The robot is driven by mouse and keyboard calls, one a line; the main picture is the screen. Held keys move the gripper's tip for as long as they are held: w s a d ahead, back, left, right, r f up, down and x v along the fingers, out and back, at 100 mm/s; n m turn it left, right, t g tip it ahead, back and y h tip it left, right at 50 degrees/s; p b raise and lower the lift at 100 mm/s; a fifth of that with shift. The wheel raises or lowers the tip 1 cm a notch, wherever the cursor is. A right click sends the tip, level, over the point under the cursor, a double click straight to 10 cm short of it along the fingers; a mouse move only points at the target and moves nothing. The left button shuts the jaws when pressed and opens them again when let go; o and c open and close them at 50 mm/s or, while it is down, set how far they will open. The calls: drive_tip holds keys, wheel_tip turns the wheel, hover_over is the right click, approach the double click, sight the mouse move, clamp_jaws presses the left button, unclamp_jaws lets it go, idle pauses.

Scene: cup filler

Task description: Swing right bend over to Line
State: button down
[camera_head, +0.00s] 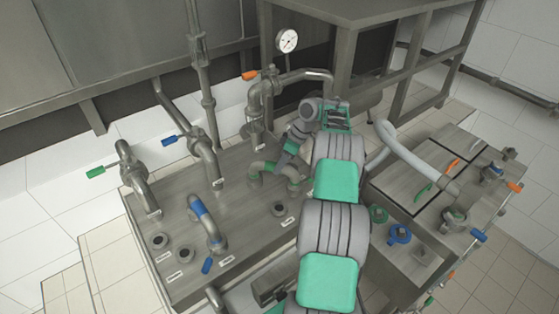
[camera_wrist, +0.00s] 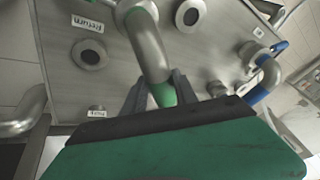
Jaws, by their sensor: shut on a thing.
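The right bend, a grey metal pipe bend with green bands (camera_head: 270,170), stands on the steel panel (camera_head: 240,189), right of the middle. In the wrist view the same bend (camera_wrist: 149,48) runs down from the top centre, with a green part between my fingers. My gripper (camera_wrist: 162,92) is shut on that green part; in the head view it is partly hidden by my own arm. Open round ports (camera_wrist: 89,54) (camera_wrist: 190,14) lie on both sides of the bend. One label reads "Return" (camera_wrist: 87,23); another small label (camera_wrist: 97,113) is too blurred to read.
A blue-banded bend (camera_head: 198,208) sits on the panel's left part. Upright pipes with green (camera_head: 95,172), blue (camera_head: 169,141) and orange (camera_head: 250,75) handles stand along the back, with a gauge (camera_head: 288,40). A second valve table (camera_head: 425,160) is at the right.

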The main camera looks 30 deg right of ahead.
drive_tip(key=shift+w+d+n+p, duration=0.1)
drive_tip(key=shift+w+n+p, duration=0.05)
drive_tip(key=shift+n+p, duration=0.15)
idle(0.4)
drive_tip(key=c, duration=1)
unclamp_jaws()
drive_tip(key=shift+o, duration=0.2)
drive_tip(key=shift+r, duration=1.6)
drive_tip(key=shift+s+r+b, duration=0.1)
drive_tip(key=shift+s+b, duration=0.1)
drive_tip(key=shift+b, duration=0.5)
drive_tip(key=s+a+r+b, duration=0.6)
drive_tip(key=s+r, duration=0.3)
drive_tip(key=s, duration=0.3)
drive_tip(key=shift+r+b, duration=0.35)
drive_tip(key=shift+b, duration=0.2)
drive_tip(key=shift+s+a, duration=0.1)
